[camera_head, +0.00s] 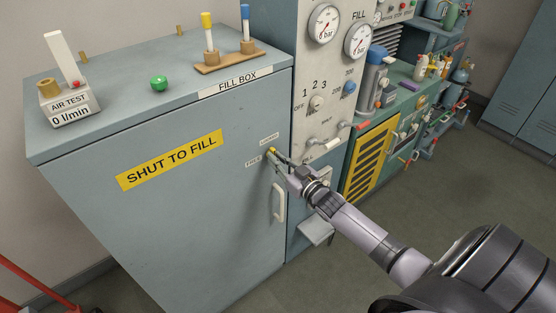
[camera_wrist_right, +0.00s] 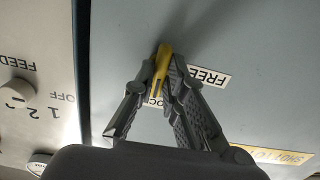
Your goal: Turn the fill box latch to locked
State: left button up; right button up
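The fill box (camera_head: 190,200) is a grey-blue cabinet with a shut front marked SHUT TO FILL. Its yellow latch (camera_head: 271,151) is at the upper right of that front, beside the FREE (camera_head: 253,160) and LOCKED (camera_head: 269,138) labels. My right gripper (camera_head: 276,155) reaches it from the right. In the right wrist view, the fingers close in on both sides of the yellow latch (camera_wrist_right: 163,62). The FREE label (camera_wrist_right: 210,76) is clear there; the other label is mostly hidden behind the fingers. I cannot tell exactly which label the latch points to. My left gripper is out of view.
A white door handle (camera_head: 280,203) is just below the latch. The gauge panel (camera_head: 325,85) stands close on the right, with knobs and levers. An air tester (camera_head: 68,100), green knob (camera_head: 158,83) and wooden stand (camera_head: 228,58) sit on top.

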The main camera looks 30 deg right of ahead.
jog(key=o, duration=0.4)
jog(key=shift+s, duration=0.1)
jog(key=s, duration=1.2)
jog(key=shift+d, duration=0.45)
jog(key=shift+w, duration=0.1)
